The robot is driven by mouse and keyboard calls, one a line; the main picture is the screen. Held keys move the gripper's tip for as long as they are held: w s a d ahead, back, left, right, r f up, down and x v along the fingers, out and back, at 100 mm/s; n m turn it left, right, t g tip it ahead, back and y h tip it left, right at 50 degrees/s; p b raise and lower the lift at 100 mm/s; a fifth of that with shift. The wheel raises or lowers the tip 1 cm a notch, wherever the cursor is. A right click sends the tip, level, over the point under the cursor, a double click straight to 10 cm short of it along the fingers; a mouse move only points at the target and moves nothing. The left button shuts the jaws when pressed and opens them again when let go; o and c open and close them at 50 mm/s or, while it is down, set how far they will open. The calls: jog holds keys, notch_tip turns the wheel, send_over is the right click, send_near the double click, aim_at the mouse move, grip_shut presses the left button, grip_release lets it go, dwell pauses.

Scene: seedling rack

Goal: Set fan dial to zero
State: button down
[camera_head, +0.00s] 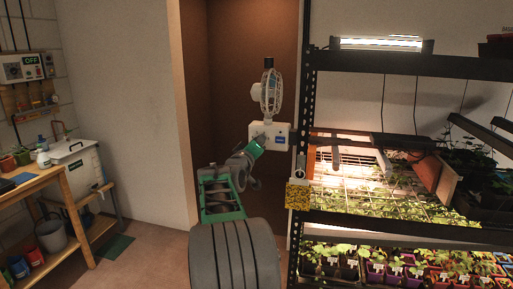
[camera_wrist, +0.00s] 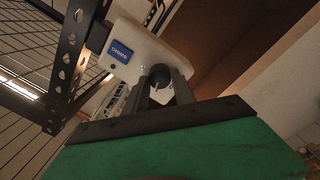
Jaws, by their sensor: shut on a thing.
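The dark round fan dial (camera_wrist: 160,74) sits on that face. My gripper (camera_wrist: 161,86) is shut on the dial, one dark finger on each side of it. In the head view my gripper (camera_head: 259,139) reaches the box's front face, and the dial is hidden there. I cannot read any scale marks around the dial.
The black perforated rack post (camera_head: 307,100) stands close to the right of the box; it also shows in the wrist view (camera_wrist: 68,60). Seedling trays (camera_head: 375,190) fill the rack shelf. A wooden bench (camera_head: 62,185) stands at the left. The floor between is mostly clear.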

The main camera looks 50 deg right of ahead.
jog(key=n+t+p, duration=0.1)
jog(key=n, duration=1.1)
jog(key=shift+s+r+n, duration=0.1)
jog(key=shift+r+n, duration=0.05)
jog(key=shift+n, duration=0.15)
dwell(0.3)
jog(key=c, duration=1.5)
grip_release()
jog(key=shift+d, duration=0.1)
jog(key=o, duration=0.5)
jog(key=shift+f, duration=0.25)
jog(key=shift+c, duration=0.2)
jog(key=b+v, duration=0.1)
jog(key=v, duration=0.6)
jog(key=shift+a+b, duration=0.35)
jog(key=shift+a, duration=0.05)
